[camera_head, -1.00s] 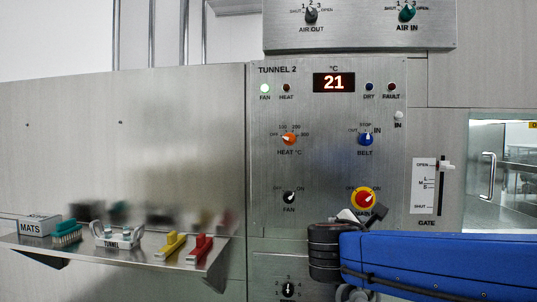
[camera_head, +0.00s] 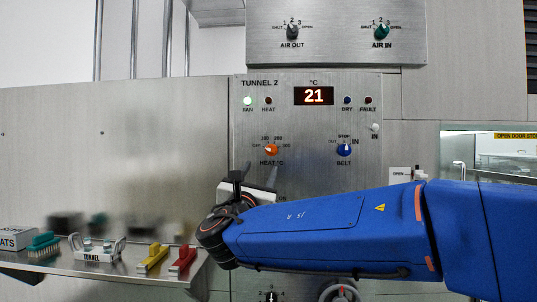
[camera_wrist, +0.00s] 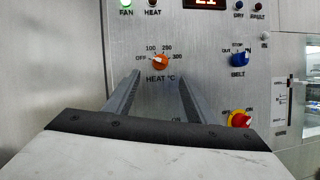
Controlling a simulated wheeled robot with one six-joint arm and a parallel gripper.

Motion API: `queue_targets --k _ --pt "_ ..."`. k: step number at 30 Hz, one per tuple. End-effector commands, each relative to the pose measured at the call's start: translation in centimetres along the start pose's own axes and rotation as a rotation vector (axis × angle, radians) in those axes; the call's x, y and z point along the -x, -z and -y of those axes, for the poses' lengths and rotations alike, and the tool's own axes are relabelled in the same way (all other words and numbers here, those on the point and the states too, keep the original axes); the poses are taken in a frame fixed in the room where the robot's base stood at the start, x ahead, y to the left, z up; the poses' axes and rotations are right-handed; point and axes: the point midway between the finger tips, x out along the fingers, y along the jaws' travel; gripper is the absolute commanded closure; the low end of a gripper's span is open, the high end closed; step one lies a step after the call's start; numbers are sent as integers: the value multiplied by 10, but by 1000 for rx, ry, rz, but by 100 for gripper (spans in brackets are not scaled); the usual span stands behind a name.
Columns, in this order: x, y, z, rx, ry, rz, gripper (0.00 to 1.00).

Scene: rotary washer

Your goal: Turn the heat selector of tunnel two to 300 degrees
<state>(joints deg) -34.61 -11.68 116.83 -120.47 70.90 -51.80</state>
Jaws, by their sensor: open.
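The heat selector (camera_head: 271,150) is an orange knob on the tunnel 2 panel, marked OFF, 100, 200 and 300. In the wrist view the heat selector (camera_wrist: 160,62) is near the top middle, and its pointer is too small to read surely. My gripper (camera_head: 254,175) is just below the knob in the head view, fingers pointing up and in toward the panel. In the wrist view the fingers of my gripper (camera_wrist: 159,80) are apart and empty, with the knob showing just beyond and between their tips. I cannot tell how far the tips are from the panel.
The blue belt knob (camera_head: 344,149) is right of the heat selector. A red and yellow switch (camera_wrist: 240,119) is lower right in the wrist view. The display (camera_head: 313,96) reads 21. A shelf (camera_head: 120,268) with brushes and small items juts out at lower left.

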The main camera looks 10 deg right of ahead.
Motion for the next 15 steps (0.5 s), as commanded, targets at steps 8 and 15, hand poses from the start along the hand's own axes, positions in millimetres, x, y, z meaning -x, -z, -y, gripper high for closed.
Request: queue_targets --k 8,15 --pt "-46 1 2 2 4 0 50" --pt "-87 1 1 0 4 -1 50"
